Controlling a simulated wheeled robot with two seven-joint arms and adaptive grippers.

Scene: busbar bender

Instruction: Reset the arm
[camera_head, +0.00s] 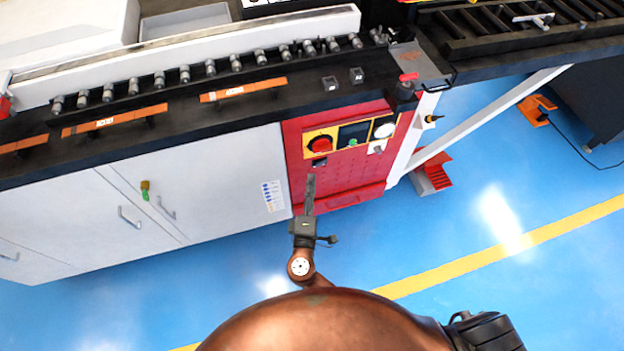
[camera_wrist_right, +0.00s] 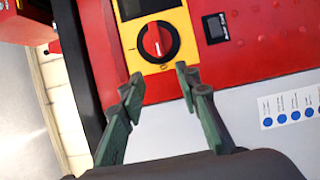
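My right gripper (camera_head: 310,180) is in front of the red panel of the machine, below the yellow control plate (camera_head: 308,135). In the right wrist view the right gripper (camera_wrist_right: 160,77) is open, its two dark green fingers apart with nothing between them. A red knob (camera_head: 320,144) on the yellow plate also shows in the right wrist view (camera_wrist_right: 157,42), just beyond the fingertips. No contact is visible. My copper-coloured right arm fills the bottom of the head view. My left gripper is not in view.
White cabinet doors (camera_head: 196,178) stand left of the red panel (camera_head: 345,183). A black bench with rollers and orange strips (camera_head: 244,90) runs above. A white slanted brace (camera_head: 490,115) and a red foot (camera_head: 433,174) are at right. The blue floor (camera_head: 500,290) is open.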

